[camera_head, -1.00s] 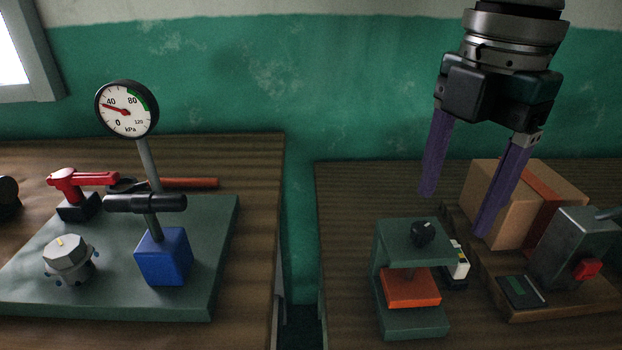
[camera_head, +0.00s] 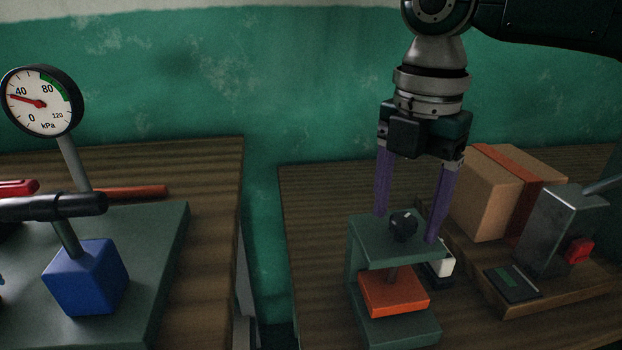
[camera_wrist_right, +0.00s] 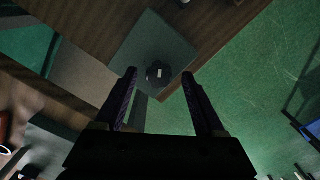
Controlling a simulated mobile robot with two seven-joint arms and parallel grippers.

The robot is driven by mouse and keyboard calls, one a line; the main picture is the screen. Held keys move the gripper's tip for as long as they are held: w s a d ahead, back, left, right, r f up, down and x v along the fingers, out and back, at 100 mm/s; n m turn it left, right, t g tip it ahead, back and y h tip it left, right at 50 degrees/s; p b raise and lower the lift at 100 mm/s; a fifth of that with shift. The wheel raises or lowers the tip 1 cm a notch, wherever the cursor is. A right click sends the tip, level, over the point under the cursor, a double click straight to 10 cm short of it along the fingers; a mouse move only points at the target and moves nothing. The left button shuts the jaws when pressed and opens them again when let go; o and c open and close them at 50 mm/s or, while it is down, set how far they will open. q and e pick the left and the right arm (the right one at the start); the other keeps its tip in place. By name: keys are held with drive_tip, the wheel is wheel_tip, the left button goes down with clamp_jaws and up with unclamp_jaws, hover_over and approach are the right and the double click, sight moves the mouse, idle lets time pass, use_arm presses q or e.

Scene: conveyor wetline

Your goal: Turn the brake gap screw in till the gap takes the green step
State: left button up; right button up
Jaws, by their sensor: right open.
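The brake stand is a green C-shaped frame (camera_head: 372,238) on the right table. A black screw knob (camera_head: 403,226) sits on its top plate, and an orange block (camera_head: 393,293) hangs below on the screw's shaft, above the green base. My right gripper (camera_head: 410,225) is open, its purple fingers pointing down on either side of the knob, apart from it. In the right wrist view the knob (camera_wrist_right: 158,74) lies ahead, between the open fingers. A black and white piece with steps (camera_head: 442,265) stands behind the frame, partly hidden. My left gripper is not in view.
A cardboard box (camera_head: 487,195) and a grey metal housing with a red button (camera_head: 549,232) stand right of the frame. On the left table are a pressure gauge (camera_head: 40,101) and a blue block (camera_head: 86,277). A gap separates the tables.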

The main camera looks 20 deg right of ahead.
drive_tip(key=shift+f, duration=0.1)
clamp_jaws()
idle(0.6)
